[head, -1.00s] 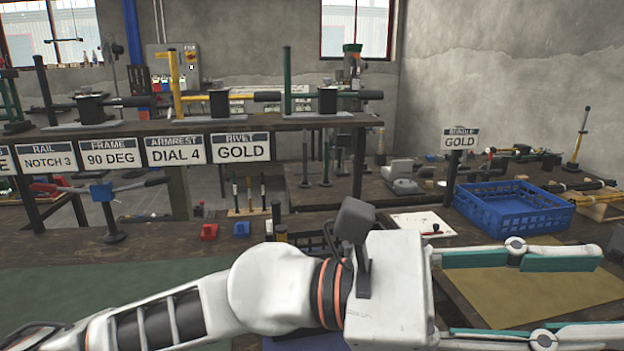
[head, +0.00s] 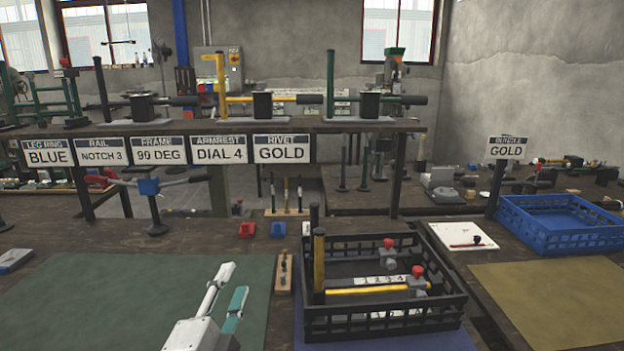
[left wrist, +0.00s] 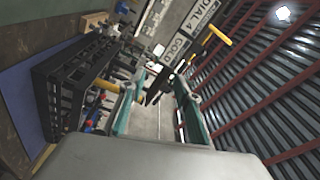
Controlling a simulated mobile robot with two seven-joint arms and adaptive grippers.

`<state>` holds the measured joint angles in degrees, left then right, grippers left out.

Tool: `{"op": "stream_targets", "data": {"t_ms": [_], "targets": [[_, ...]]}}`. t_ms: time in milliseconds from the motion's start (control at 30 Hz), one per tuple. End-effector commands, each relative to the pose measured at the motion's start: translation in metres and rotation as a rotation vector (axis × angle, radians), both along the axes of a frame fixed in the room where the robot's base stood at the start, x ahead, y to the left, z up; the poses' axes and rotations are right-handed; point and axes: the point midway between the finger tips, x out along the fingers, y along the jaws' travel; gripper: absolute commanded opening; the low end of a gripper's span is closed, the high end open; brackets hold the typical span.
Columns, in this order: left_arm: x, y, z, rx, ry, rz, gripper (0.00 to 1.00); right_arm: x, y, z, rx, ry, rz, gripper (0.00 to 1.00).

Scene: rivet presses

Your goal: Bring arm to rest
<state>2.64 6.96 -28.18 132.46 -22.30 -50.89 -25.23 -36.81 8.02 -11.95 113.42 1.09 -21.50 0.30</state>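My left gripper (head: 234,280) shows at the lower middle of the head view, above the green mat (head: 90,300). Its white and teal fingers point up and away. In the left wrist view the fingers of my left gripper (left wrist: 160,82) stand apart with nothing held between them. The gripper is left of the black crate (head: 385,325) and apart from it. My right arm and gripper are not in view.
The black crate holds yellow and grey parts with red knobs. A small wooden block (head: 284,274) stands between mat and crate. A blue crate (head: 560,238) is at right, beside a tan mat (head: 550,300). A shelf with labels (head: 281,149) spans the back.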

Motion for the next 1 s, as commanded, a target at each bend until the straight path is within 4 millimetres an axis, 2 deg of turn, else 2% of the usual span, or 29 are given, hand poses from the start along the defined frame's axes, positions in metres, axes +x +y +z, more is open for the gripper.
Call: {"op": "stream_targets", "data": {"t_ms": [33,200,300,400,600,900,1000], "targets": [[-0.008,0.021,-0.031,-0.031,0.086,0.044,0.33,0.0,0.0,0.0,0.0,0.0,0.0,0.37],[-0.047,0.084,-0.122,-0.126,0.348,0.199,0.33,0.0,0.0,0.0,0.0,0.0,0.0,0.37],[-0.082,0.118,-0.169,-0.168,0.49,0.295,0.33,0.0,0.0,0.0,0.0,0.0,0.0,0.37],[-0.116,0.145,-0.204,-0.197,0.602,0.377,0.33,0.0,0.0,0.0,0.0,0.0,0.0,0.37],[-0.171,0.182,-0.246,-0.227,0.753,0.5,0.33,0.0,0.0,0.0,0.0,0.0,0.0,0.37],[-0.243,0.22,-0.282,-0.241,0.914,0.646,0.33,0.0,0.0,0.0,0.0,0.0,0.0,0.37],[-0.234,0.206,-0.294,-0.287,0.907,0.601,0.33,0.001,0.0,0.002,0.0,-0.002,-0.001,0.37]]}}
